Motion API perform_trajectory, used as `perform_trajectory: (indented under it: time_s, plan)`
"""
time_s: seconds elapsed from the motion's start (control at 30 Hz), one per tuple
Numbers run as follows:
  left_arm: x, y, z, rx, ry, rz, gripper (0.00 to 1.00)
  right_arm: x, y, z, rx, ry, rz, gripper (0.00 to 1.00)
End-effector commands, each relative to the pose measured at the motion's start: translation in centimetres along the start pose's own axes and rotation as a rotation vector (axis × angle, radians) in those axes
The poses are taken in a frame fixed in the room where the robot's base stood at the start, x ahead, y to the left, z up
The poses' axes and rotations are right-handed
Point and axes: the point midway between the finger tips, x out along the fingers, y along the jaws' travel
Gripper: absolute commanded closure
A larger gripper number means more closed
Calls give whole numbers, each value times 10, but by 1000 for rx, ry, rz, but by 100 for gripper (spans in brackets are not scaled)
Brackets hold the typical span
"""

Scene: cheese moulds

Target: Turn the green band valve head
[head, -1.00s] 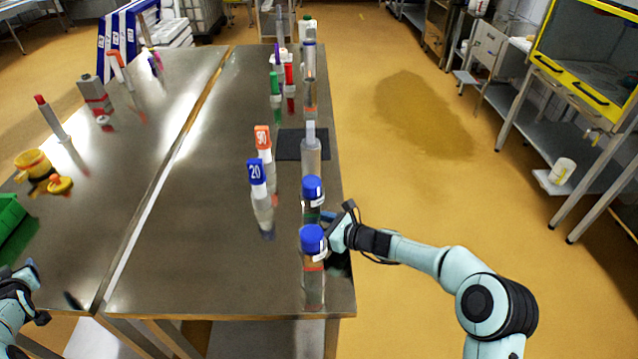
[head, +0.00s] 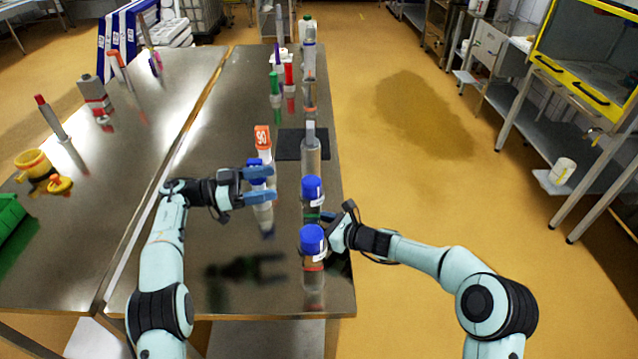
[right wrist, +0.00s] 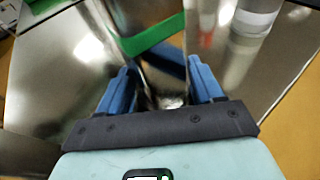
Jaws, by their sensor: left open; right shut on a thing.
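A clear cylinder with a blue cap (head: 312,188) stands near the table's right edge, with a green band low on its body (head: 313,215). The green band also shows in the right wrist view (right wrist: 152,34). My right gripper (head: 326,220) is shut on this cylinder from the right; in the right wrist view a finger lies on each side of its body (right wrist: 162,70). My left gripper (head: 272,185) is open, fingers pointing right, overlapping the blue-topped bottle (head: 262,212). I cannot tell whether the fingers are around it or above it.
A second blue-capped cylinder (head: 312,240) with a red band stands just in front. A grey-topped cylinder (head: 311,150) and an orange-topped "90" bottle (head: 262,138) stand behind. Other bottles line the table's far right. The table's front middle (head: 200,290) is clear.

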Motion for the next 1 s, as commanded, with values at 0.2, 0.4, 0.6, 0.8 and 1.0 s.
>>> perform_trajectory:
  time_s: [0.2, 0.4, 0.6, 0.8, 1.0]
  plan:
    - [24, 14, 6, -31, -35, 77, 26, 0, 0, -1, 1, 2, -1, 51]
    - [61, 17, 7, -30, -33, 75, 26, 0, 0, -1, 0, 2, -1, 51]
    - [100, 19, 9, -29, -33, 73, 26, 0, 0, -1, 0, 2, -1, 51]
    - [124, 20, 10, -29, -33, 71, 26, 0, 0, -1, 0, 2, -1, 51]
    - [131, 20, 10, -29, -33, 69, 26, 0, 0, -1, 0, 2, -1, 51]
